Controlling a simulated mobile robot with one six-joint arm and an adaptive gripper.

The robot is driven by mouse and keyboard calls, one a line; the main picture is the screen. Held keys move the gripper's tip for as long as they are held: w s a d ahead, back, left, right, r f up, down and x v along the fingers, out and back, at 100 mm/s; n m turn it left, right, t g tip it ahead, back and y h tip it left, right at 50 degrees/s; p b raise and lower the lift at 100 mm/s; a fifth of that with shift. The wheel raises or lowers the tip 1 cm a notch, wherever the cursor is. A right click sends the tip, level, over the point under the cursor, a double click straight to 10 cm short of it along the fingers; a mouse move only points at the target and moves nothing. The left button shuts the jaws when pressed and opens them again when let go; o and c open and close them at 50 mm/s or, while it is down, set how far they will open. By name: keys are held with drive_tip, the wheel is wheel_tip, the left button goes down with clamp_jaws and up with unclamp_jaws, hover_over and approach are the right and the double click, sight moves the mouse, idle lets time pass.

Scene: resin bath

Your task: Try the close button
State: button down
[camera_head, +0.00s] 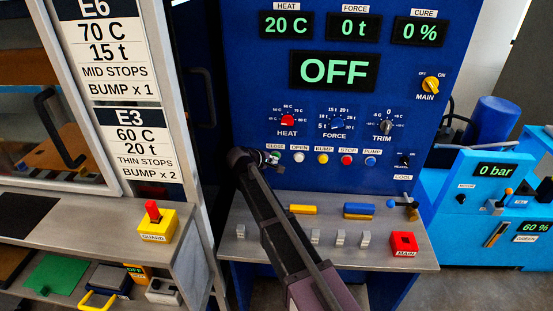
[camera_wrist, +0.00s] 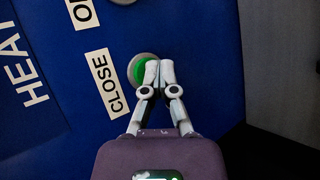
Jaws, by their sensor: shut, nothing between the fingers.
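The green close button (camera_wrist: 137,70) sits in a pale round collar beside the CLOSE label (camera_wrist: 108,83) on the blue press panel. My gripper (camera_wrist: 153,74) is shut and empty, with its fingertips over the right part of the button. I cannot tell whether they touch it. In the head view my gripper (camera_head: 272,157) reaches the left end of the button row, just under the CLOSE label (camera_head: 275,147), and mostly hides the button. The main display (camera_head: 334,71) reads OFF.
Open, yellow bump (camera_head: 323,159), red stop (camera_head: 347,160) and blue pump (camera_head: 370,161) buttons lie to the right. The yellow MAIN switch (camera_head: 431,86) is at upper right. A ledge (camera_head: 380,259) juts out below, with a red MAIN block (camera_head: 404,243).

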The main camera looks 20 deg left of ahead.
drive_tip(key=shift+s, duration=0.1)
drive_tip(key=shift+s+d, duration=0.2)
drive_tip(key=shift+s, duration=0.6)
drive_tip(key=shift+s, duration=0.1)
drive_tip(key=s, duration=0.2)
drive_tip(key=s+d, duration=0.1)
drive_tip(key=s, duration=0.1)
drive_tip(key=shift+s+d, duration=0.1)
drive_tip(key=shift+s, duration=0.25)
idle(0.8)
